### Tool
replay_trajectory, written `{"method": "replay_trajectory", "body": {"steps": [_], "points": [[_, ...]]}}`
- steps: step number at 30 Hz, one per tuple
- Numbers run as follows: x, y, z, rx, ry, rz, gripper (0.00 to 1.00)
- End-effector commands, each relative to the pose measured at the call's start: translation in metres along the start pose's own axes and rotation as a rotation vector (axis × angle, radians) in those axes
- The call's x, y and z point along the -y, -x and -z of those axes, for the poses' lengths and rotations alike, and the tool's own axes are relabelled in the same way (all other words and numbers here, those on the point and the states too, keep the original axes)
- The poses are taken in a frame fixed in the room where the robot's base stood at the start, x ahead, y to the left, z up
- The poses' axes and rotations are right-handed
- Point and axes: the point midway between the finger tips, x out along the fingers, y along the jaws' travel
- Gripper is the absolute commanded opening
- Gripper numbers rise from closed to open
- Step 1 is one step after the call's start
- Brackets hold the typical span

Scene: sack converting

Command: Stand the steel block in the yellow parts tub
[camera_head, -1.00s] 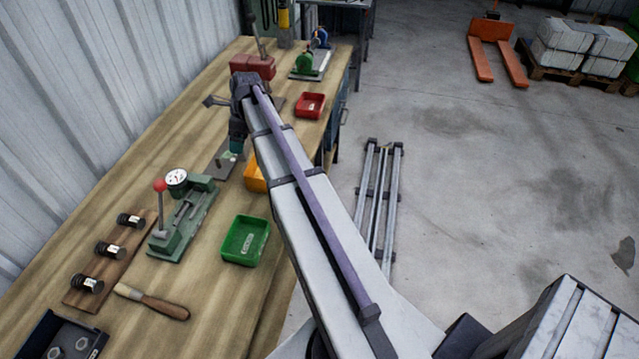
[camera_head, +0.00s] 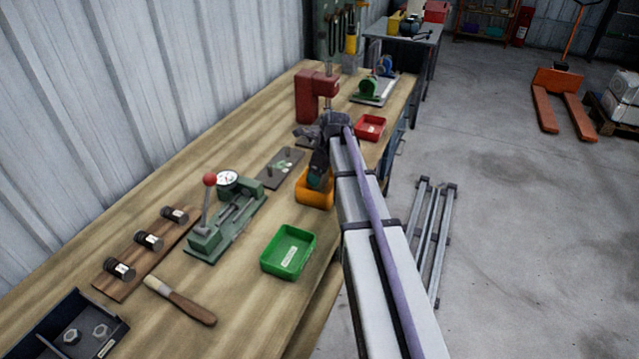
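The yellow parts tub (camera_head: 315,203) sits on the bench, right of a dark plate and behind the green tub. My gripper (camera_head: 317,183) points down over the tub, its tip low at the tub's opening. A small teal part shows at the gripper's tip. The arm and gripper cover much of the tub's inside. I cannot make out the steel block; it may be hidden by the gripper or the tub wall. The fingers are too small and dark to tell whether they are open or shut.
A dark plate with small pegs (camera_head: 279,168) lies left of the tub. The green tub (camera_head: 289,252) and dial-gauge fixture (camera_head: 228,222) are nearer. A red tub (camera_head: 370,128) and red press (camera_head: 316,96) stand beyond. Bare bench lies along the wall.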

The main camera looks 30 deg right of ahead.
Motion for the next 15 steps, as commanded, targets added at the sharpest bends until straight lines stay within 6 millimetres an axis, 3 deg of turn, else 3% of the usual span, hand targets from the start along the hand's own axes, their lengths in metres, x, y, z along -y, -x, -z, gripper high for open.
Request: {"method": "replay_trajectory", "body": {"steps": [1, 12, 13, 15], "points": [[0.0001, -0.0181, 0.0050, 0.000, 0.000, 0.000, 0.46], [0.0001, -0.0186, 0.0051, 0.000, 0.000, 0.000, 0.46], [0.0001, -0.0184, 0.0051, 0.000, 0.000, 0.000, 0.86], [0.0000, -0.0172, 0.0048, 0.000, 0.000, 0.000, 0.93]]}}
